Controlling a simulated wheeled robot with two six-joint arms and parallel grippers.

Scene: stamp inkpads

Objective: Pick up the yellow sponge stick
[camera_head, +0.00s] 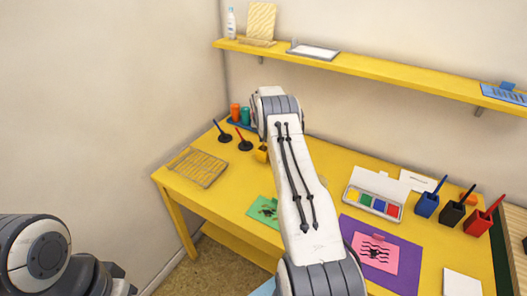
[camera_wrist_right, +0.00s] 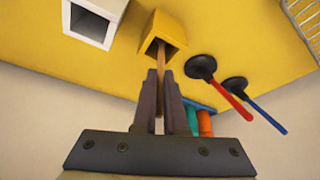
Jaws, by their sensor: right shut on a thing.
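In the right wrist view, the yellow sponge stick (camera_wrist_right: 162,56) shows as a thin wooden handle rising from a square yellow cup (camera_wrist_right: 166,22). Its lower end is hidden inside the cup. My right gripper (camera_wrist_right: 161,80) is shut on the handle just outside the cup's mouth. In the head view, the yellow cup (camera_head: 261,154) shows partly beside my right arm, which hides my right gripper and the stick. My left arm shows at the lower left, but I cannot make out its gripper.
Two dark round-based tools with red (camera_wrist_right: 233,103) and blue (camera_wrist_right: 254,104) handles stand close beside the cup. A white square cup (camera_wrist_right: 95,20) is on its other side. A wire rack (camera_head: 198,167) lies at the table's left; a yellow shelf (camera_head: 375,68) runs above.

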